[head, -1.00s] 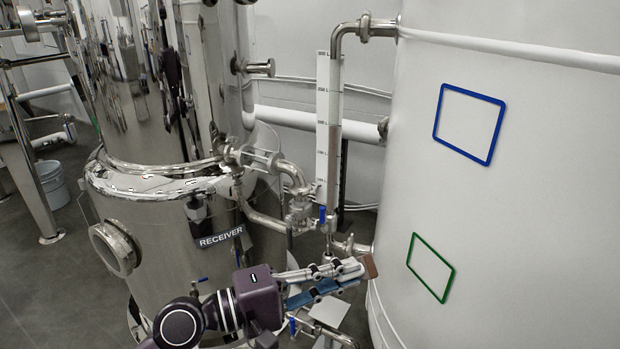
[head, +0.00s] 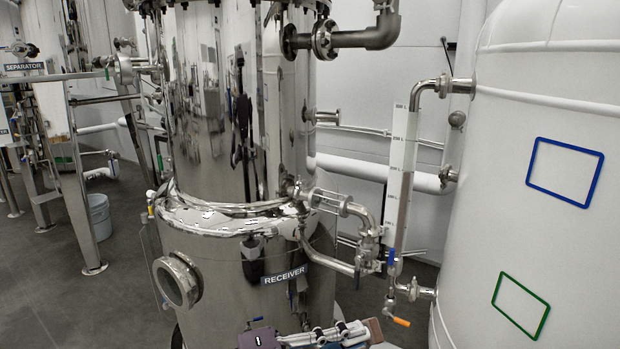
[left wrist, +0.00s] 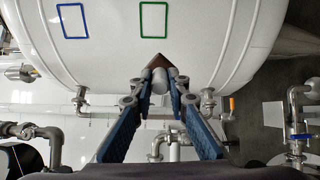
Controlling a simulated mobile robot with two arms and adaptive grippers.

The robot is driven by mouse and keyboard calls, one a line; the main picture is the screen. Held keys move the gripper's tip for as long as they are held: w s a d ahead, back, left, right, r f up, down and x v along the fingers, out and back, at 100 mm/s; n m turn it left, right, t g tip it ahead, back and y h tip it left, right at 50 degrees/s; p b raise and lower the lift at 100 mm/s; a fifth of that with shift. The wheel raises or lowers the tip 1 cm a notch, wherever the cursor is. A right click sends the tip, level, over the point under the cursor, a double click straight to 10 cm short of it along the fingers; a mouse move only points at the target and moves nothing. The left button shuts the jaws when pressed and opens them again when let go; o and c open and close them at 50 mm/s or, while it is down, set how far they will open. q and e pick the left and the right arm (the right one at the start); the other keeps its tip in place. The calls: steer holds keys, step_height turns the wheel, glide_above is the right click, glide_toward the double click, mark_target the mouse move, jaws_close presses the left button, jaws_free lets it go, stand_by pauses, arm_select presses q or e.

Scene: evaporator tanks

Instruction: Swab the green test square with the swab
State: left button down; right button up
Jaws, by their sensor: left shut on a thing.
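The green test square (head: 526,289) is a thin green outline on the white tank (head: 468,245), low at the right of the head view. It also shows at the top of the left wrist view (left wrist: 139,19). My left gripper (head: 342,337) is at the bottom edge of the head view, left of the square and apart from it. It is shut on the swab, whose brown end (head: 376,330) points toward the tank. In the left wrist view the swab's pale body (left wrist: 159,80) sits between the blue-grey fingers. My right gripper is not in view.
A blue square outline (head: 572,146) is above the green one. The steel receiver tank (head: 230,285) stands left of my gripper. Pipes with a blue valve handle (head: 391,257) and an orange one (head: 401,322) stand between receiver and white tank. A bucket (head: 98,216) is far left.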

arm_select(q)
steer(key=w+a+f+n+t+y, duration=0.15)
steer(key=a+f, duration=0.25)
steer(key=a, duration=0.5)
steer(key=w+a+f+n+t, duration=0.1)
steer(key=w+a+f+t, duration=0.1)
steer(key=a+f, duration=0.5)
steer(key=shift+s+r+n+t+y, duration=1.35)
steer(key=shift+s+r, duration=0.9)
steer(key=shift+r, duration=1.6)
steer(key=s+a+f+n+t+y, duration=0.1)
steer(key=s+a+n+t+y, duration=0.2)
steer(key=a+n+t+y, duration=0.2)
steer(key=shift+s+a+f+n+t+y, duration=0.35)
steer(key=shift+a+n+y, duration=1.6)
steer(key=shift+y, duration=1.95)
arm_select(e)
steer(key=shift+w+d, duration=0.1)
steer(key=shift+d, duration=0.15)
